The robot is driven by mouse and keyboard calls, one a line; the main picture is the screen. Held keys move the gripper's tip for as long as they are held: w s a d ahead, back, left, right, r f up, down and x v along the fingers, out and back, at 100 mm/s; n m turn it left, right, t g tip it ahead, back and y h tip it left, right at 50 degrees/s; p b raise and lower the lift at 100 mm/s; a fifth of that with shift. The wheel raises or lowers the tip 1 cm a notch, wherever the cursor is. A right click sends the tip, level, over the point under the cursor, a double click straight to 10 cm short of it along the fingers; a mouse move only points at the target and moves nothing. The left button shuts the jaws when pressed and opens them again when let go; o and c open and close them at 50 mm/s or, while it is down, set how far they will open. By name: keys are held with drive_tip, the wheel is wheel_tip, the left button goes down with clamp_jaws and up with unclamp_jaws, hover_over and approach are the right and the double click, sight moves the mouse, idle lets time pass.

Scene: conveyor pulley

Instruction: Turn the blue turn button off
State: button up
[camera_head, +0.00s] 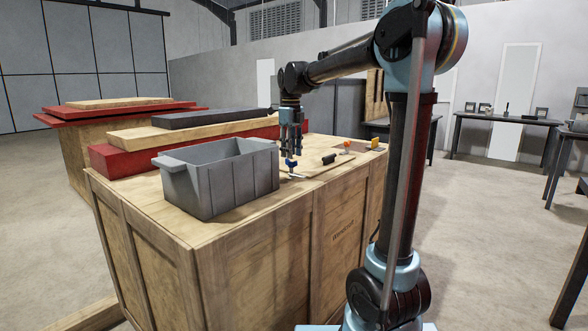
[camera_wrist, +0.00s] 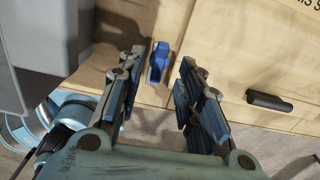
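The blue turn button (camera_head: 291,163) sits on top of the wooden crate, just below my gripper in the head view. In the wrist view the blue turn button (camera_wrist: 158,62) lies beyond and between my two fingertips, with its long side running roughly up and down the picture. My gripper (camera_head: 291,143) points down over the crate top. In the wrist view my gripper (camera_wrist: 157,75) has its fingers spread apart with nothing between them. I cannot tell whether a finger touches the button.
A grey bin (camera_head: 222,178) stands on the wooden crate (camera_head: 330,235), left of the button; its wall (camera_wrist: 40,35) shows close by. A black handle (camera_head: 329,158) lies to the right, also in the wrist view (camera_wrist: 269,100). Orange (camera_head: 347,146) and yellow (camera_head: 375,143) parts sit farther right.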

drive_tip(key=shift+r, duration=1.8)
drive_tip(key=s+d+f+n, duration=0.5)
drive_tip(key=s+d+n, duration=0.2)
drive_tip(key=s+d, duration=0.2)
drive_tip(key=s+d+f+n+t, duration=0.1)
drive_tip(key=s+d+f+n, duration=0.5)
drive_tip(key=s+f+n, duration=0.3)
drive_tip(key=s+d+f+n+t, duration=0.1)
drive_tip(key=s+d+f+n, duration=0.5)
drive_tip(key=s+f+n, duration=0.3)
drive_tip(key=s+f, duration=0.4)
drive_tip(key=f, duration=0.1)
drive_tip(key=shift+s+d+f+n, duration=0.25)
drive_tip(key=shift+s+d+n, duration=0.05)
drive_tip(key=shift+s+d, duration=0.1)
